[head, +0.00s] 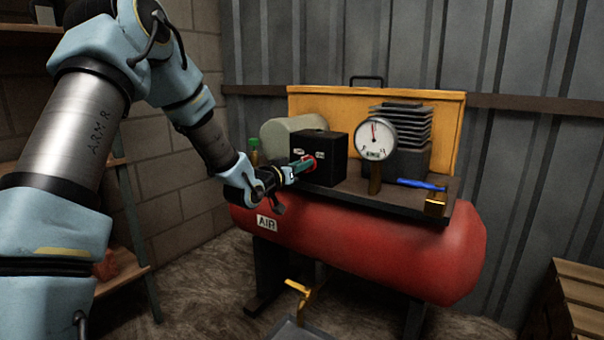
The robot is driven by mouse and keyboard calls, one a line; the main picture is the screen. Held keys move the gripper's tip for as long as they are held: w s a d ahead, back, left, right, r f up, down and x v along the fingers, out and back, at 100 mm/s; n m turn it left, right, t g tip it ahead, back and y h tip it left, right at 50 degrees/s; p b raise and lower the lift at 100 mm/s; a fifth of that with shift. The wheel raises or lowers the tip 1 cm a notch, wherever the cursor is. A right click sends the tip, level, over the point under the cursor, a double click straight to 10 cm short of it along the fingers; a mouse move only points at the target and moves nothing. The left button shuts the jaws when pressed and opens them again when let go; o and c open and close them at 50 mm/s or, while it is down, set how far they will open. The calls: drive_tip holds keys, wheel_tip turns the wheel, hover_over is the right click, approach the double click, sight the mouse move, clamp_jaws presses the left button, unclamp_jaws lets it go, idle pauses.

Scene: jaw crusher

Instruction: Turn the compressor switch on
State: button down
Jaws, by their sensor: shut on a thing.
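The compressor is a red tank (375,245) marked AIR with a dark deck on top. A black switch box (335,152) stands on that deck, with small white labels on its front. A red switch (313,161) shows at the front of the box, between the labels. My gripper (303,167) reaches in from the left and is shut on the red switch. The fingers cover part of the switch, so I cannot tell which label it points to.
A round gauge (376,139), a finned block (402,125) and a blue-handled valve (422,185) sit right of the box. A grey-green cylinder (285,136) is behind it. A yellow panel (450,125) stands at the back. A wooden crate (575,305) is at lower right.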

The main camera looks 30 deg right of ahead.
drive_tip(key=m+b, duration=0.4)
drive_tip(key=m, duration=0.1)
drive_tip(key=m+b, duration=0.5)
drive_tip(key=shift+s+d+f+m+b, duration=0.1)
drive_tip(key=shift+s+f+m+b, duration=0.1)
drive_tip(key=shift+m+b, duration=0.1)
idle(0.4)
drive_tip(key=c, duration=0.8)
unclamp_jaws()
drive_tip(key=shift+r, duration=0.1)
drive_tip(key=p+v, duration=0.1)
drive_tip(key=v, duration=0.9)
drive_tip(key=shift+s+a, duration=0.2)
drive_tip(key=shift+a, duration=0.15)
